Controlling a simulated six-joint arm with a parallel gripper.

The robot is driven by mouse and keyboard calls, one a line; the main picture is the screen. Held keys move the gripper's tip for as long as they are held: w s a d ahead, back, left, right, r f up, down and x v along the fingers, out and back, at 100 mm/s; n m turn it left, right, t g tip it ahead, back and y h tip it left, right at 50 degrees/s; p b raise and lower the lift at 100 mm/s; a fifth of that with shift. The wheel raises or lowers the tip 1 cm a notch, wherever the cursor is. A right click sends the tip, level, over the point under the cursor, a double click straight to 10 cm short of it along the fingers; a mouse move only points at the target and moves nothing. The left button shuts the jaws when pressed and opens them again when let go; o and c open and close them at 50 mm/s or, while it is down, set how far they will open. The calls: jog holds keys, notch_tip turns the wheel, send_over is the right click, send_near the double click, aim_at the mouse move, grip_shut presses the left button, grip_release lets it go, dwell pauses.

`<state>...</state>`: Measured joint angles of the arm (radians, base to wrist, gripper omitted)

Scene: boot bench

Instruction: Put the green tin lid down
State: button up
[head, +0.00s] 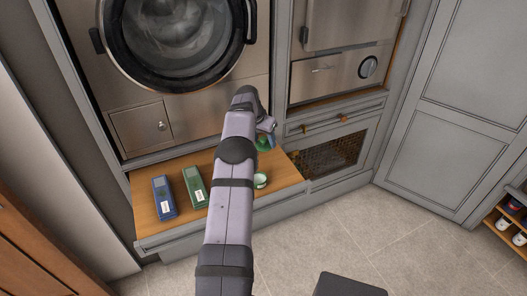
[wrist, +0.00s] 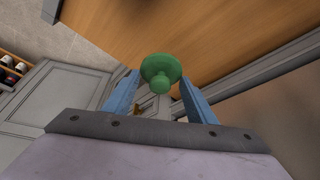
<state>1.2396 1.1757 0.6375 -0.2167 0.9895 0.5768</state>
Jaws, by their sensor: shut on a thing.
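The green tin lid (wrist: 160,68) is round with a knob and sits between the blue fingers of my gripper (wrist: 159,78) in the wrist view. The gripper is shut on it. In the head view the lid (head: 263,143) shows small and partly hidden under my gripper (head: 267,132), over the back right part of the wooden pull-out shelf (head: 285,172). I cannot tell whether the lid touches the wood. A small round green tin with a pale inside (head: 261,181) stands on the shelf, nearer the front, apart from the lid.
A blue box (head: 163,197) and a green box (head: 195,187) lie on the left part of the shelf. A round-doored machine (head: 180,35) rises behind. A mesh-fronted cabinet (head: 333,155) stands to the right. Bare wood shows around the boxes. My arm hides the shelf's middle.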

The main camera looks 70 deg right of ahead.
aim_at(262, 146)
jog(key=shift+f+p, duration=0.5)
jog(key=shift+f, duration=2.25)
jog(key=shift+f, duration=0.15)
jog(key=shift+f, duration=0.1)
jog(key=o, duration=1)
jog(key=shift+o, duration=0.2)
jog(key=shift+a+r, duration=0.15)
jog(key=shift+r, duration=0.55)
jog(key=b+v, duration=0.2)
jog(key=v, duration=0.9)
jog(key=shift+w+a, duration=0.15)
